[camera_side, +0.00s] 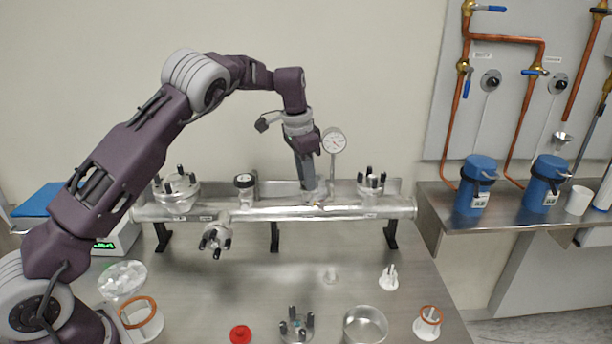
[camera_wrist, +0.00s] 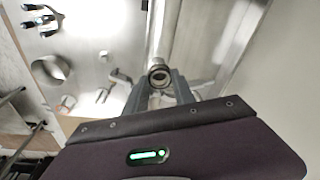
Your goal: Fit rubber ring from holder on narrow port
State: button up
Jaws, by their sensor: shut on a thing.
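My gripper (camera_side: 308,187) points down at the middle of the metal manifold (camera_side: 350,209), just left of the dial gauge. In the wrist view the fingertips (camera_wrist: 161,82) close around a small round dark-rimmed piece (camera_wrist: 158,76), which I take to be the rubber ring. It lines up with the round end of a narrow port below. I cannot tell whether the ring touches the port, and the fingers hide it in the side view. A small white pronged holder (camera_side: 388,279) stands on the bench with no ring visible on it.
The dial gauge (camera_side: 334,141) rises close to the right of my gripper. Clamped ports (camera_side: 177,187) and (camera_side: 371,182) flank it. White holders with orange rings (camera_side: 428,320) and (camera_side: 140,318), a metal cup (camera_side: 365,326), a clamp (camera_side: 296,327) and a red cap (camera_side: 240,334) stand in front.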

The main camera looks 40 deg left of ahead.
jog(key=shift+f, duration=0.5)
dwell(0.8)
jog(key=o, duration=1.2)
jog(key=r, duration=0.4)
jog(key=s+r, duration=0.1)
jog(key=r, duration=0.2)
jog(key=shift+s, duration=0.1)
